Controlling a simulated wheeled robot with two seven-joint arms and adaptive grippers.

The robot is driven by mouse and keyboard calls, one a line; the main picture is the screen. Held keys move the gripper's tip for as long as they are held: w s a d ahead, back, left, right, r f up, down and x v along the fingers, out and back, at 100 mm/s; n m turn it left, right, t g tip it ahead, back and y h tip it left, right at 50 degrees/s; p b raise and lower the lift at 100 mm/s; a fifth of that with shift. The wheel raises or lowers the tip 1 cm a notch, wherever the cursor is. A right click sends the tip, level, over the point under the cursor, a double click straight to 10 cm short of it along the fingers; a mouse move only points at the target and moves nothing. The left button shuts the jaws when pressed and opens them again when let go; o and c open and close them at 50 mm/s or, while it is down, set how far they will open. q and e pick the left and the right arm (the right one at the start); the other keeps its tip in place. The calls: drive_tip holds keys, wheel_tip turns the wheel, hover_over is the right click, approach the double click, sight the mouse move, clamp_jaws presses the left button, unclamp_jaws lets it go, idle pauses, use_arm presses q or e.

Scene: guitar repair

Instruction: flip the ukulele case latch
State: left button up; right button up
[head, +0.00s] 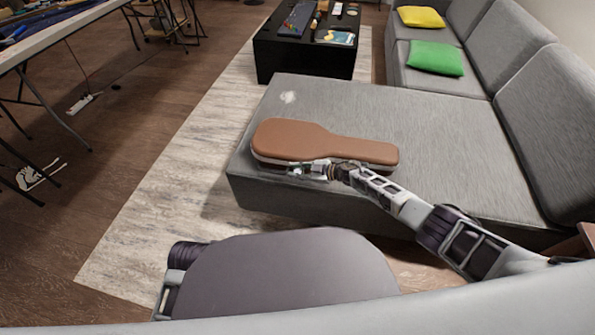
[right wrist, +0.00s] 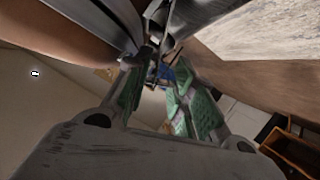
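The brown ukulele case (head: 300,140) lies flat on the grey chaise of the sofa, and its lid looks closed. My right gripper (head: 298,171) is at the case's near side, close to the pale seam under the lid. In the right wrist view, the gripper's green-padded fingers (right wrist: 158,85) stand apart with a gap between them. The brown case edge (right wrist: 65,30) fills the upper left there. The latch cannot be made out clearly; the gripper covers that stretch of the side. I cannot tell whether the fingers touch it. My left gripper is out of view.
The grey chaise (head: 440,130) has free room right of and behind the case. Green (head: 435,57) and yellow (head: 421,17) cushions lie farther back. A black low table (head: 305,62) with small items stands beyond. A pale rug (head: 165,190) lies left of the chaise.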

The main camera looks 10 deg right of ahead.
drive_tip(key=shift+o, duration=0.5)
drive_tip(key=shift+d+f, duration=0.15)
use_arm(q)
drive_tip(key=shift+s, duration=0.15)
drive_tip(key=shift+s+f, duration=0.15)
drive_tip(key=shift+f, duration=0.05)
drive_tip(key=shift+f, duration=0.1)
use_arm(e)
drive_tip(key=shift+s+f, duration=0.1)
